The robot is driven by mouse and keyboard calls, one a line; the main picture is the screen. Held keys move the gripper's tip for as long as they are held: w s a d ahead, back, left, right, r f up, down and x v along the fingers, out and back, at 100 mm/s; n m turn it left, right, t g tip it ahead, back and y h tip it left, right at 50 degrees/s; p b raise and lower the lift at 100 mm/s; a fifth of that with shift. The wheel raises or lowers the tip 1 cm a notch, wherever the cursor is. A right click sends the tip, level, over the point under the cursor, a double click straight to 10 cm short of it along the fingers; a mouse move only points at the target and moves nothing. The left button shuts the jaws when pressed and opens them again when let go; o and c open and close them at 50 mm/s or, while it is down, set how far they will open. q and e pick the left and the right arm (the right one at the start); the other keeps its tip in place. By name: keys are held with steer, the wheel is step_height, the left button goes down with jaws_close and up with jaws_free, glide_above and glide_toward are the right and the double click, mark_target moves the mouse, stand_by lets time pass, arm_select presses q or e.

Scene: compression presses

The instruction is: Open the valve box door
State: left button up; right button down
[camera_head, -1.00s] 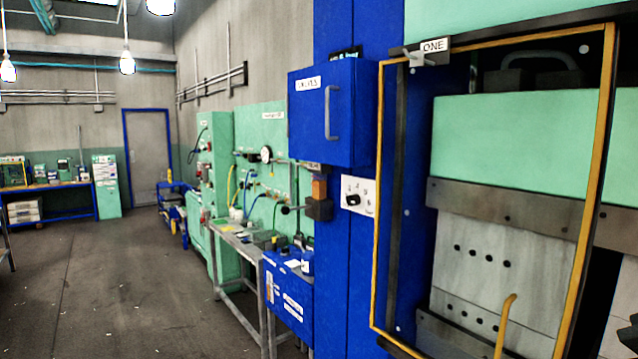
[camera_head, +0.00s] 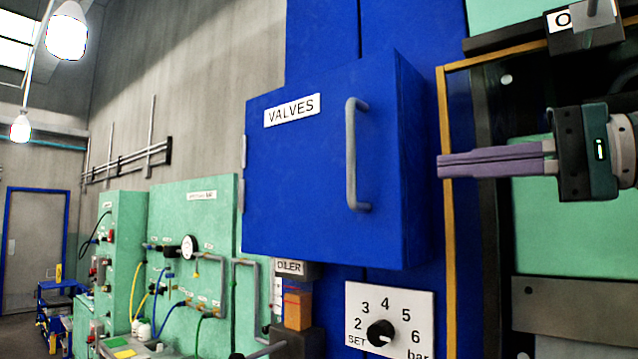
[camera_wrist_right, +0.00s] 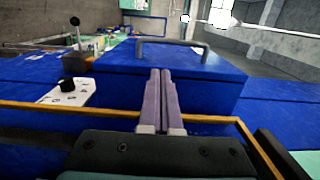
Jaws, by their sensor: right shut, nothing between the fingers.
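The blue valve box (camera_head: 320,175) carries a white "VALVES" label and is fixed to a blue column. Its front door is shut, with a grey vertical bar handle (camera_head: 353,155) near the door's right edge and hinges at the left edge. My right gripper (camera_head: 442,166) is at the right of the box, fingers together and empty, pointing left toward the box's side, apart from the handle. In the right wrist view the closed fingers (camera_wrist_right: 160,75) point toward the box (camera_wrist_right: 190,65), and the handle (camera_wrist_right: 175,42) shows beyond the tips. My left gripper is not in view.
A pressure dial plate (camera_head: 390,320) sits below the box. An orange-yellow frame (camera_head: 447,220) of the press stands right of the box, near my right gripper. A green panel (camera_head: 190,240) with gauge and hoses is at the left. Free space lies in front of the door.

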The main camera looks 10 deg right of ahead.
mark_target(381, 173)
steer(key=p+x, duration=0.6)
steer(key=x, duration=0.2)
steer(key=shift+s+a+r, duration=0.1)
steer(key=shift+r, duration=0.1)
steer(key=shift+w+a+f, duration=0.15)
steer(key=shift+w+a, duration=0.2)
steer(key=shift+w, duration=0.1)
steer(key=shift+w+a+f, duration=0.1)
steer(key=shift+a, duration=0.1)
